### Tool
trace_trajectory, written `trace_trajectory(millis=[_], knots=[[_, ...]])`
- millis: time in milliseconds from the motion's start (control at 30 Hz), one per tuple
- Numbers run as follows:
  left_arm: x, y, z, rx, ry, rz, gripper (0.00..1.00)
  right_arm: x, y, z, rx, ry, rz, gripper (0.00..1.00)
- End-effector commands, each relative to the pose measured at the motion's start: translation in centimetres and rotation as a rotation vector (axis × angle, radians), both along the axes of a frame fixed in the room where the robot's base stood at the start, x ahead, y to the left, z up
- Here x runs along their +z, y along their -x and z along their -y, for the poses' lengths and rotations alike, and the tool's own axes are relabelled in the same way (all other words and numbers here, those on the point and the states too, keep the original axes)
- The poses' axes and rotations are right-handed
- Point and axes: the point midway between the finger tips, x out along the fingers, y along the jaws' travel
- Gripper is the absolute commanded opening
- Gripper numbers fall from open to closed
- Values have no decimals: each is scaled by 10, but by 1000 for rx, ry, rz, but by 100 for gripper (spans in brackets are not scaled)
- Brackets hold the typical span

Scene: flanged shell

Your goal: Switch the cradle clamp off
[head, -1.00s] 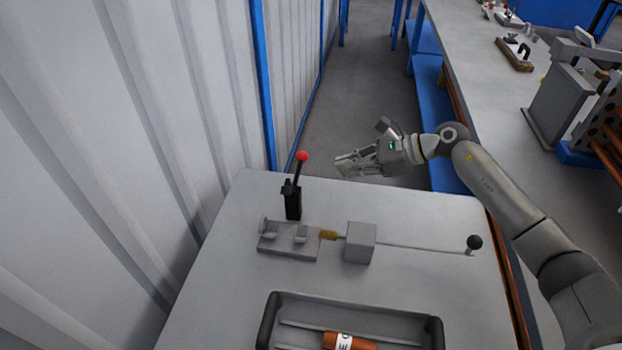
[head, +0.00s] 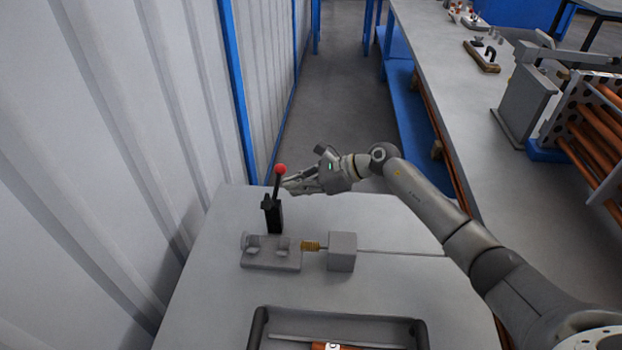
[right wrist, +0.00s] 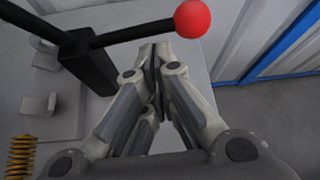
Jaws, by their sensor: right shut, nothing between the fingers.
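The cradle clamp's black lever with a red ball knob (head: 281,169) rises from a black post (head: 273,215) behind the grey cradle (head: 270,255). The lever stands nearly upright, tilted slightly right in the head view. My right gripper (head: 287,186) is shut and empty, its fingertips close to the lever just below the knob. In the right wrist view, the red knob (right wrist: 192,18) and lever (right wrist: 135,32) lie just beyond the shut fingertips (right wrist: 155,50). I cannot tell whether they touch. The cradle holds no part. My left gripper is out of view.
A brass-coloured spring or brush (head: 310,246) on a rod passes to a grey block (head: 342,252) right of the cradle. A grey tray (head: 262,318) with an orange part (head: 330,346) lies at the front. A corrugated wall (head: 120,150) stands left.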

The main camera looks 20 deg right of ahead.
Motion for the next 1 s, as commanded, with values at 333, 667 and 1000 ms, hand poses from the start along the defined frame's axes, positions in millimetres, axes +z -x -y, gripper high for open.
trace_trajectory(millis=[333,667,1000], knots=[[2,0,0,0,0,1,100,-8,-6,-12,0,2,0,0],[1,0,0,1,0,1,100,-8,-6,-13,0,6,9,0],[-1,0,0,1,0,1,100,-3,-6,-21,0,29,66,0]])
